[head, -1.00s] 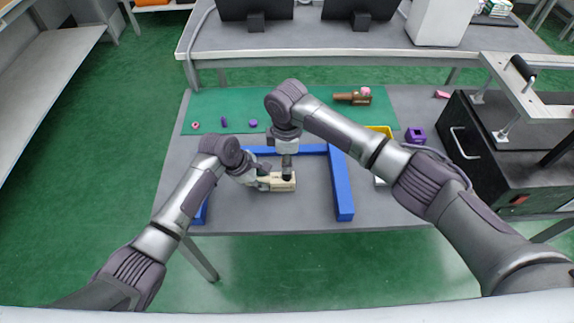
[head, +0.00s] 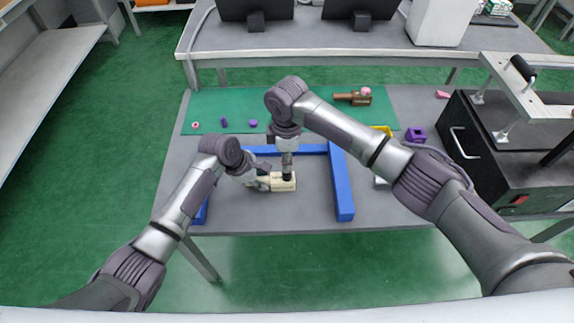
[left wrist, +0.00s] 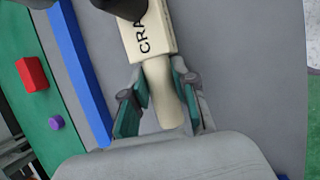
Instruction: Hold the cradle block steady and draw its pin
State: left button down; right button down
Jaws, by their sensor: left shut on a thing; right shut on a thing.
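The cream cradle block (head: 285,186) lies on the grey table inside the blue frame. In the left wrist view the block (left wrist: 146,42) shows dark letters and a narrower cream handle (left wrist: 158,90). My left gripper (head: 264,183) is shut on that handle from the left; its green-padded fingers (left wrist: 160,100) lie on both sides of it. My right gripper (head: 287,177) points straight down at the top of the block and is shut. The pin is hidden by the right gripper's fingers, whose dark tips also cover part of the block in the left wrist view.
The blue frame (head: 341,185) surrounds the block at the back and sides. Small purple pieces (head: 253,123) and a brown tool (head: 353,98) lie on the green mat (head: 283,104). A purple block (head: 416,135) and a dark machine (head: 505,150) stand at right.

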jog(key=shift+r, duration=0.1)
jog(key=shift+r, duration=2)
jog(key=shift+r, duration=0.95)
pick_arm(q)
jog(key=c, duration=0.8)
grip_release()
